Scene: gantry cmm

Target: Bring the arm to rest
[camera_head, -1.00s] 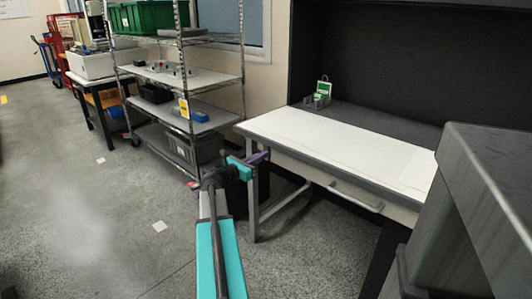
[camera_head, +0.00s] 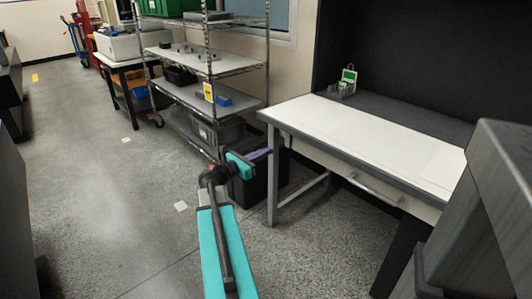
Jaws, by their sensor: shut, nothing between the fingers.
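My arm (camera_head: 222,240), teal and dark grey, reaches up from the bottom middle of the head view. Its wrist (camera_head: 238,166) bends to the right. My gripper (camera_head: 262,154) is the small purple end beyond the wrist. It is shut and empty, seen in front of a dark bin (camera_head: 262,190). Its fingertips are small and hard to make out. I cannot tell how far the gripper is from the bin.
A white-topped workbench (camera_head: 370,135) stands to the right, with a small green-and-grey item (camera_head: 348,80) on it. A wire shelf rack (camera_head: 205,65) stands behind. A dark grey block (camera_head: 480,220) fills the right edge. Open floor (camera_head: 90,200) lies to the left.

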